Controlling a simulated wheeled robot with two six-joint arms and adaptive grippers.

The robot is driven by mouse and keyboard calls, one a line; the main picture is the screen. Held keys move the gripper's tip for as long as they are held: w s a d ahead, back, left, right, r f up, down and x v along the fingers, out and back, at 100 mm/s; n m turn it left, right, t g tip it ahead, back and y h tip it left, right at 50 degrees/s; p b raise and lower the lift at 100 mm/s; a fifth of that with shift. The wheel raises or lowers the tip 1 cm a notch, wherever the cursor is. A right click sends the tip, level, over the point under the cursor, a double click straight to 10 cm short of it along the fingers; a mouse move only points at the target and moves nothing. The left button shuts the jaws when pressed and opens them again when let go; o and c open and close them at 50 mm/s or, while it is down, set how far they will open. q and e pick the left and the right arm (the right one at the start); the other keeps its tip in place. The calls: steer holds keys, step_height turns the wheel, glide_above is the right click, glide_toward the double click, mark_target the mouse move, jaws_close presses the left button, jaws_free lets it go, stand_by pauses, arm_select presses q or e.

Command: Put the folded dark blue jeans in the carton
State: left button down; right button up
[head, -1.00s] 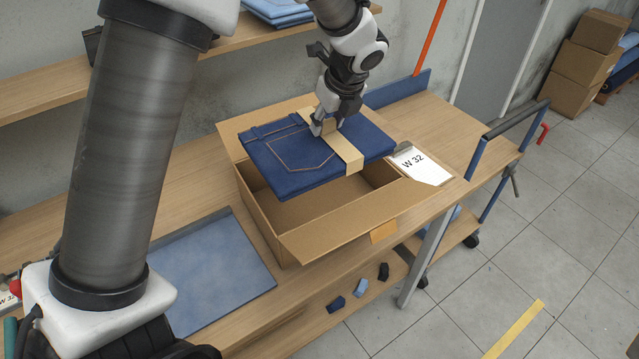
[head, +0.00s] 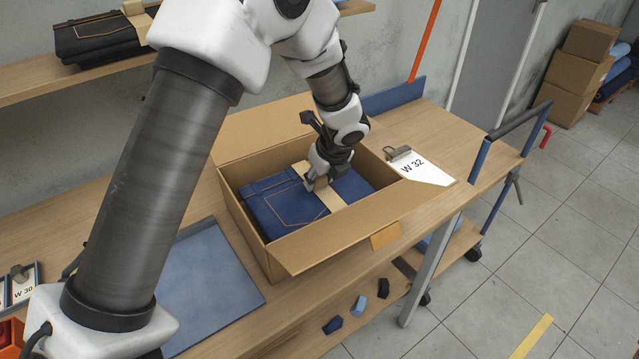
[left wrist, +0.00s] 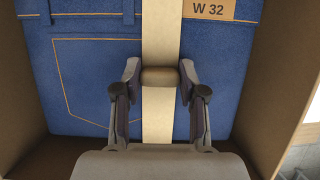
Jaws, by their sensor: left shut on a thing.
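The folded dark blue jeans (head: 281,207) lie flat inside the open carton (head: 348,232), below its rim. My left gripper (head: 318,183) reaches down into the carton. In the left wrist view its fingers (left wrist: 160,77) are shut on a brown raised part of the band. Whether the jeans rest on the carton floor is hidden. My right gripper is not in view.
A clipboard card reading "W 32" (head: 423,166) lies right of the carton on the bench. A light blue mat (head: 212,282) lies to its left. Dark folded jeans (head: 98,40) sit on the shelf above. Small dark pieces (head: 333,325) lie on the lower shelf.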

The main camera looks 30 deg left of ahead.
arm_select(q)
steer(key=shift+w+f, duration=0.15)
steer(key=shift+f, duration=0.4)
steer(key=c, duration=0.7)
jaws_free()
steer(key=shift+o, duration=0.2)
steer(key=shift+r, duration=0.3)
steer(key=p+v, duration=0.1)
steer(key=v, duration=1)
steer(key=shift+s+r+p, duration=0.2)
steer(key=shift+r+p, duration=0.05)
steer(key=shift+p, duration=0.05)
steer(key=shift+d, duration=0.1)
